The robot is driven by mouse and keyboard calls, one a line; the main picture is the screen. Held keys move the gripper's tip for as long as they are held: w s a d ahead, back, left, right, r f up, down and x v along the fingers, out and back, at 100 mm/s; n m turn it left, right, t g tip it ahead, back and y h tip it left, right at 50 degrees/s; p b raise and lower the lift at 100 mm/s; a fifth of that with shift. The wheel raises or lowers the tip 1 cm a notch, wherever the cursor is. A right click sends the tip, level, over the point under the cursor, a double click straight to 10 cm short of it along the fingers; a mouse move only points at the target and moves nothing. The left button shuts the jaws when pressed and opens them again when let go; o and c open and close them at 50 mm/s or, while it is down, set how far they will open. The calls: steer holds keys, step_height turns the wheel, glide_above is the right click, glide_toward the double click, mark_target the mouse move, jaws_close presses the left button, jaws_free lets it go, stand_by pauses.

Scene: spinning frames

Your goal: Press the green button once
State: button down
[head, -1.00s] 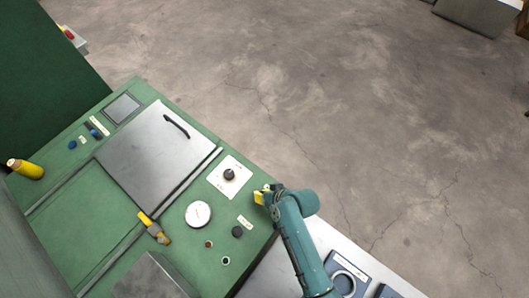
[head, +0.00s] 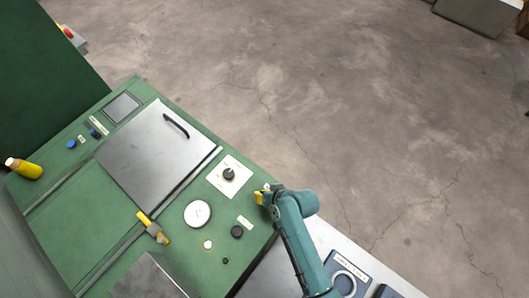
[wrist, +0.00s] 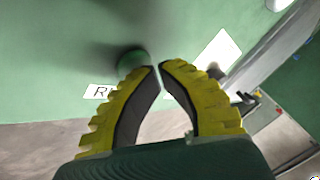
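A round green button (wrist: 131,61) sits on the green panel in the wrist view, just beyond and left of my fingertips. A white label (wrist: 100,92) beginning with "R" is beside it. My gripper (wrist: 159,66) has yellow ribbed fingers with dark pads, and their tips are nearly together with nothing between them. I cannot tell whether a tip touches the button. In the head view my gripper (head: 262,196) is at the panel's right edge, beside the white plate with a black knob (head: 229,174). I cannot make out the green button there.
The green console (head: 85,220) carries a grey lid (head: 155,150), a white dial (head: 198,214), a black knob (head: 237,231), a bright lamp (head: 208,244), a small dark lamp (head: 225,260) and a yellow-handled tool (head: 153,228). Open floor lies beyond.

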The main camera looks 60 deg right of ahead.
steer(key=shift+r+p, duration=0.85)
steer(key=shift+p, duration=0.1)
step_height(320, 180, up, 5)
steer(key=p, duration=0.5)
steer(key=shift+r, duration=0.15)
stand_by(0.5)
